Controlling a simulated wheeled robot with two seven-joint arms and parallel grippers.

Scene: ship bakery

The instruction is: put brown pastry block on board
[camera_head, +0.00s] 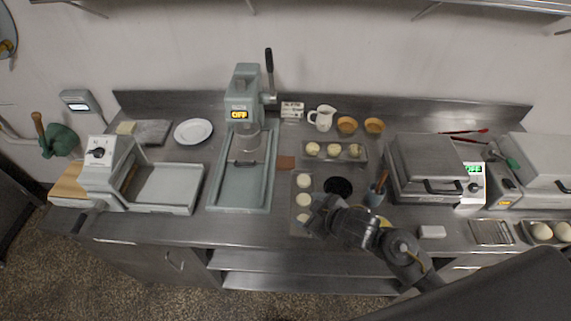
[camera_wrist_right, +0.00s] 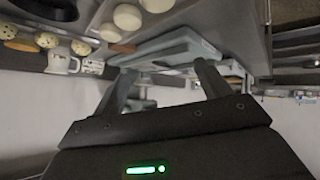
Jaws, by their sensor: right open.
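A small flat brown block (camera_head: 286,162) lies on the steel counter between the green press and the trays of dough; it also shows in the right wrist view (camera_wrist_right: 122,47). A light wooden board (camera_head: 68,186) lies at the far left of the counter, partly hidden by the white machine. My right gripper (camera_head: 314,214) is over the small tray of dough balls, to the right of and nearer than the brown block. It is open, with its two fingers (camera_wrist_right: 160,85) apart and nothing between them. My left gripper is not in view.
The green press (camera_head: 240,185) and the white machine (camera_head: 165,188) stand between the block and the board. A dough tray (camera_head: 294,190) lies under my right gripper. A utensil pot (camera_head: 376,195) and a closed grill (camera_head: 428,165) stand to the right.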

